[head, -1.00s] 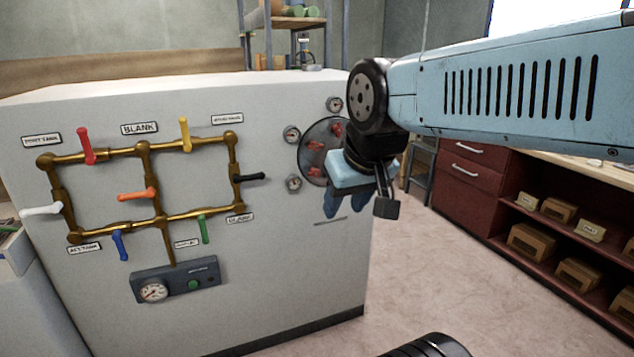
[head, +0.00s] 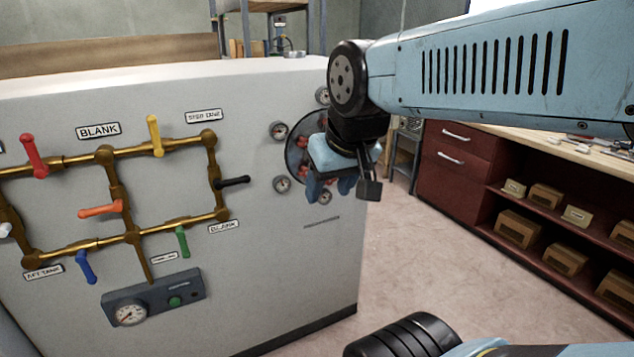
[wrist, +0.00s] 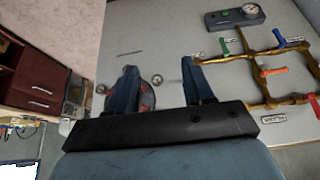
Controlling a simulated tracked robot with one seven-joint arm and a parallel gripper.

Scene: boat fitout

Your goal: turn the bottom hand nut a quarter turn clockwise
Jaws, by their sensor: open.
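A round dark plate (head: 292,155) with red hand nuts sits near the right edge of the grey cabinet's front. One red nut (head: 302,171) shows beside my gripper. My gripper hides much of the plate's right and lower part, so I cannot pick out the bottom nut. My gripper (head: 330,190) is open and empty, in front of the plate and apart from it. In the wrist view the plate (wrist: 146,97) shows between and behind the two blue fingers (wrist: 159,66), nearer the left one, its nuts too small to tell apart.
Small gauges (head: 282,185) ring the plate. Brass pipes with coloured lever handles (head: 182,241) and a gauge box (head: 153,299) are on the cabinet's left. A red drawer unit (head: 460,165) with shelves stands right. The floor (head: 420,260) between is clear.

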